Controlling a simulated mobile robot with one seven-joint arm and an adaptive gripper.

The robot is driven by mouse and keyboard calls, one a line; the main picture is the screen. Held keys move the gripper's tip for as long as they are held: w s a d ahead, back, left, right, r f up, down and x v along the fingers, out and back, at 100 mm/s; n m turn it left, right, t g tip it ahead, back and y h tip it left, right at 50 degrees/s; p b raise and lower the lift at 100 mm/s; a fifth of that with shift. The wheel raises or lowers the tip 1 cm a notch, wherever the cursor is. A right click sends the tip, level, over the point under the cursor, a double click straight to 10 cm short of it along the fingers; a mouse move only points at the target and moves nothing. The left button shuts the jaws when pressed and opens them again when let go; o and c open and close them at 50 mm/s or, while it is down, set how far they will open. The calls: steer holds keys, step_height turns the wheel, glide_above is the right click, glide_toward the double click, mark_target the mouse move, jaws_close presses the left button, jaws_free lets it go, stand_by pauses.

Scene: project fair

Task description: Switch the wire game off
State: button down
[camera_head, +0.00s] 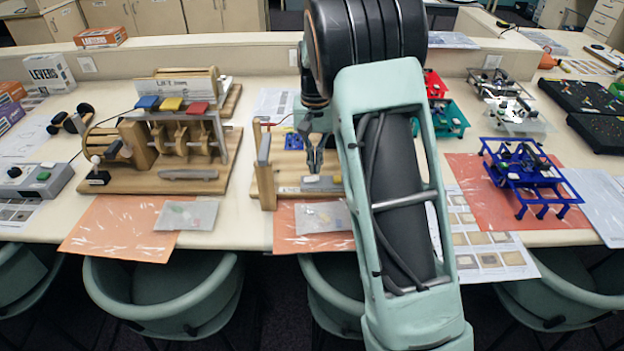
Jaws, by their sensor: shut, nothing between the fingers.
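What looks like the wire game is a wooden board (262,188) with an upright post (264,150) at its left end, in the middle of the table. A grey strip (290,190) with small pale parts runs along its front. I cannot make out the switch or its position. My gripper (316,172) points down just above the grey strip, its fingers together and empty. I cannot tell whether the fingertips touch the strip. My arm hides the right part of the board and any wire there.
A wooden lever machine (160,183) with coloured keys stands to the left, beside a grey control box (35,182). A blue frame (540,180) stands to the right. A plastic bag (323,217) lies on an orange sheet in front of the board. Chairs line the front edge.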

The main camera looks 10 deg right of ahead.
mark_target(314, 178)
steer(key=shift+f+b, duration=0.75)
steer(key=shift+f, duration=0.55)
stand_by(0.4)
steer(key=shift+r, duration=0.1)
steer(key=shift+r+p, duration=2.65)
steer(key=shift+r, duration=0.85)
